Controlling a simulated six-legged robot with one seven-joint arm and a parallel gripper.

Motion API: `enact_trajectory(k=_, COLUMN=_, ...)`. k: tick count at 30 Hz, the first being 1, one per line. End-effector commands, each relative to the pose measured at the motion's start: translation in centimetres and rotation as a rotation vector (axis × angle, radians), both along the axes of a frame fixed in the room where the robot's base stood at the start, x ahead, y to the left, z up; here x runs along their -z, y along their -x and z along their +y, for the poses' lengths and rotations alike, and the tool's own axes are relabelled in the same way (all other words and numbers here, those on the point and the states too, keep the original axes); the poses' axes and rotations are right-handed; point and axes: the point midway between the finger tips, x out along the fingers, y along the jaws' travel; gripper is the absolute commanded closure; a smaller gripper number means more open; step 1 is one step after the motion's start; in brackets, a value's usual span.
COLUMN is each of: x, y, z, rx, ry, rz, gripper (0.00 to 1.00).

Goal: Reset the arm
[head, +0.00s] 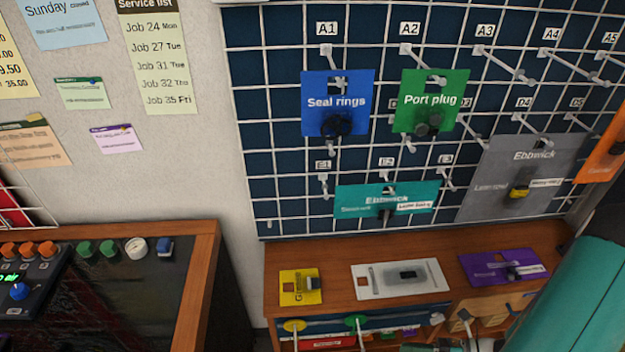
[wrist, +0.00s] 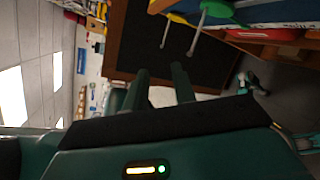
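My arm (head: 590,295) shows as a teal link at the lower right of the head view. My gripper (wrist: 160,72) shows in the wrist view, its two dark fingers apart with nothing between them. The wrist picture is turned on its side. The fingers point toward a dark panel with a wooden frame (wrist: 118,40). The fingertips are not clearly visible in the head view.
A pegboard grid (head: 270,160) holds hanging cards, including blue Seal rings (head: 337,90) and green Port plug (head: 432,90). Yellow (head: 290,292), white (head: 385,290) and purple (head: 485,268) cards lie on the wooden shelf (head: 335,262). A control bench (head: 205,245) stands at left.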

Motion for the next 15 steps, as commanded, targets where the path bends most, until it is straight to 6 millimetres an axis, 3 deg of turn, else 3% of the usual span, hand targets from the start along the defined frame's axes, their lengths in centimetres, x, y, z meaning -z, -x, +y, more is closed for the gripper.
enact_trajectory(k=15, x=-11.3, y=-2.0, z=2.4, rx=-0.755, ry=0.528, rz=-0.643, gripper=0.74)
